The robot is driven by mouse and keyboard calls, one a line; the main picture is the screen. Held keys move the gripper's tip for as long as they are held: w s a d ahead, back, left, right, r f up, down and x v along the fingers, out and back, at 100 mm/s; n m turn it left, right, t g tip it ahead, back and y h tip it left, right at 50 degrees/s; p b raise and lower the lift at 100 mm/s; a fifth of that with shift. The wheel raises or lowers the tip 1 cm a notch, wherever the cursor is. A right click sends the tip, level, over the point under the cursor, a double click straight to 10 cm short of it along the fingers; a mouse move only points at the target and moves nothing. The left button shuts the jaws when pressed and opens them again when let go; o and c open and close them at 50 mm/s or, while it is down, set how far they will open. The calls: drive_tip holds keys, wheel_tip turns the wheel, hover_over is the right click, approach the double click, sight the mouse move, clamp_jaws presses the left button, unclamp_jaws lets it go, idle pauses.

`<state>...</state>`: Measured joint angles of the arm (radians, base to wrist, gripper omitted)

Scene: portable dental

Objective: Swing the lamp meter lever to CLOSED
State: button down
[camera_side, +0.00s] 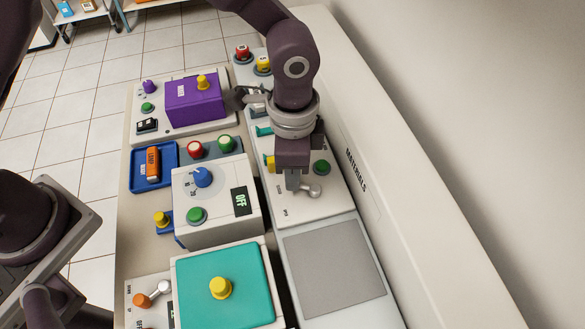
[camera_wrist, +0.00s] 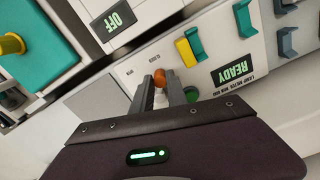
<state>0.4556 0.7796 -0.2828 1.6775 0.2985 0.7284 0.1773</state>
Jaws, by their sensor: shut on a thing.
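The lamp meter (camera_wrist: 215,45) is a pale panel with a READY display (camera_wrist: 235,71), upside down in the wrist view. Its lever has an orange knob (camera_wrist: 159,77). My gripper (camera_wrist: 160,88) is shut on that knob, with one finger on each side. In the side view my gripper (camera_side: 297,184) points down at the panel (camera_side: 310,211). The lever's silver pivot (camera_side: 315,190) shows just right of the fingers; the orange knob is hidden there. Small labels are printed near the lever, one apparently CLOSED (camera_wrist: 156,56).
A green button (camera_side: 321,167) is close beside my gripper. A yellow tab (camera_wrist: 184,50) stands farther along the panel. A white box with an OFF display (camera_side: 240,200) and blue knob stands left. A flat grey pad (camera_side: 335,268) lies clear in front. A long white wall (camera_side: 390,200) runs right.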

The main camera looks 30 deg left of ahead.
drive_tip(key=shift+w, duration=0.1)
drive_tip(key=c, duration=1.3)
unclamp_jaws()
wheel_tip(320, 180, up, 7)
drive_tip(key=shift+r, duration=0.1)
